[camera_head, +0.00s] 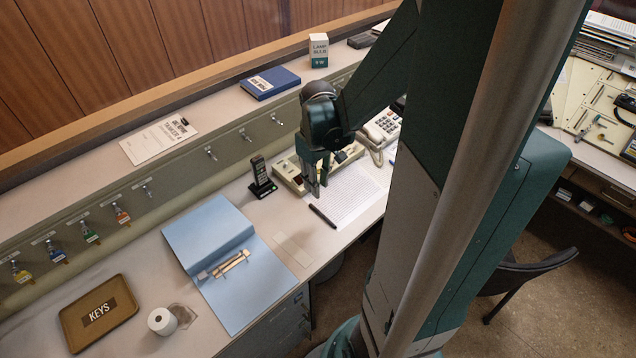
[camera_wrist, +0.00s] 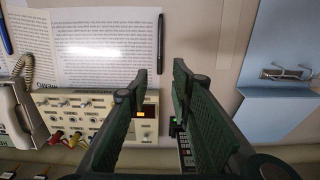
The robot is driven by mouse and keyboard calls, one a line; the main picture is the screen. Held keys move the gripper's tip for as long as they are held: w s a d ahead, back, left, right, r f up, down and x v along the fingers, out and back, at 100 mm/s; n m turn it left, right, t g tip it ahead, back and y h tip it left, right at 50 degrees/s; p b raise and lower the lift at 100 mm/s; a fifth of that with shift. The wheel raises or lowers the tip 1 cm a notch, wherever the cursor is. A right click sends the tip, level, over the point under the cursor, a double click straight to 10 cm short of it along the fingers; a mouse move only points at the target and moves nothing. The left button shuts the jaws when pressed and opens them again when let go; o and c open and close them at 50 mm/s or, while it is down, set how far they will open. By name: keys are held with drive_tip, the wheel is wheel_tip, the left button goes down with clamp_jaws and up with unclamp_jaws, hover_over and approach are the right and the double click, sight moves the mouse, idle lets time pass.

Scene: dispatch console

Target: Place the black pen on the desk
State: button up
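The black pen (camera_head: 322,216) lies flat on the desk (camera_head: 290,216) at the near left corner of the printed pages. In the wrist view the pen (camera_wrist: 160,43) lies along the right edge of the pages, its lower end near the gap between my fingertips. My gripper (camera_head: 318,190) points down above the desk, close to the pen and on its wall side. In the wrist view my gripper (camera_wrist: 161,76) has its two fingers apart with nothing held between them. How high the fingertips are above the desk is hard to tell.
Printed pages (camera_head: 352,193), a switch panel (camera_wrist: 85,115) and a telephone (camera_head: 380,128) are near my gripper. A blue pen (camera_wrist: 6,33) lies farther off.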

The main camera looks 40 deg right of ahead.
drive_tip(key=s+a+r+t, duration=0.1)
drive_tip(key=a+r+t, duration=0.2)
drive_tip(key=a+r, duration=0.6)
drive_tip(key=s+a+r+t, duration=0.2)
drive_tip(key=a+r+t, duration=0.2)
drive_tip(key=a+r, duration=0.5)
drive_tip(key=a, duration=0.6)
drive_tip(key=shift+s+r, duration=0.2)
drive_tip(key=shift+s, duration=0.1)
